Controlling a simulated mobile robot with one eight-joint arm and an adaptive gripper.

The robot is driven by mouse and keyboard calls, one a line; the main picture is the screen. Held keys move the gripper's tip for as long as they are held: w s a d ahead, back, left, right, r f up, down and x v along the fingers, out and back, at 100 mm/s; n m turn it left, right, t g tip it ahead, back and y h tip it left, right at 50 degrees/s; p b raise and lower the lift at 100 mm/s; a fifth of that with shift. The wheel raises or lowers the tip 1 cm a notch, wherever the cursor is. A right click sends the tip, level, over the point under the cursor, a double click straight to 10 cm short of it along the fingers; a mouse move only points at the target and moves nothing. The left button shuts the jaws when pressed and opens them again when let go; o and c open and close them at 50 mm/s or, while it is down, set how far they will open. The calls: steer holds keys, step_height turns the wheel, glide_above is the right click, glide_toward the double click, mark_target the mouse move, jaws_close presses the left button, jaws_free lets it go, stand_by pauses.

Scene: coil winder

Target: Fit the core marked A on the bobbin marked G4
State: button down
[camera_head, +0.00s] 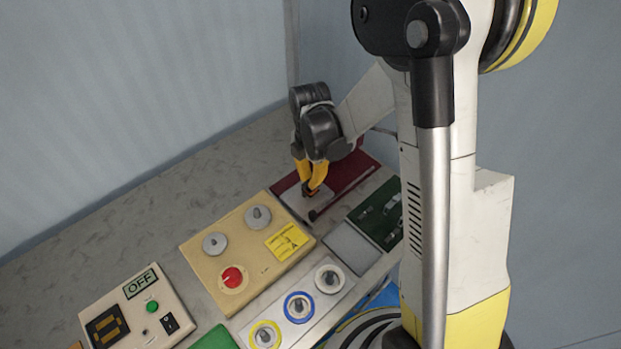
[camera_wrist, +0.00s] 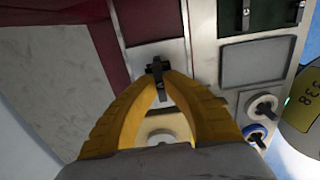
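My gripper (camera_head: 312,189) is low over a pale plate (camera_head: 294,203) beside a dark red panel. In the wrist view its yellow fingers (camera_wrist: 159,76) close together at the tips on a small dark core (camera_wrist: 157,68). The core's marking is not legible. Other dark cores lie on a green panel (camera_head: 380,213) to the right. Three bobbins stand on a light tray: one with a white ring (camera_head: 329,279), one with a blue ring (camera_head: 299,307) and one with a yellow ring (camera_head: 265,335). Their markings are too small to read.
A beige panel (camera_head: 228,268) carries two grey discs, a red button (camera_head: 232,277) and a yellow label. A control box (camera_head: 137,313) showing OFF stands lower left. A bare grey plate (camera_head: 350,247) lies between bobbins and green panel. The table's far left is clear.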

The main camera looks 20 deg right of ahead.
steer(key=shift+f, duration=0.1)
steer(key=shift+f+b, duration=0.5)
steer(key=shift+b, duration=0.1)
steer(key=c, duration=1.5)
jaws_free()
steer(key=shift+r, duration=0.1)
step_height(320, 180, up, 12)
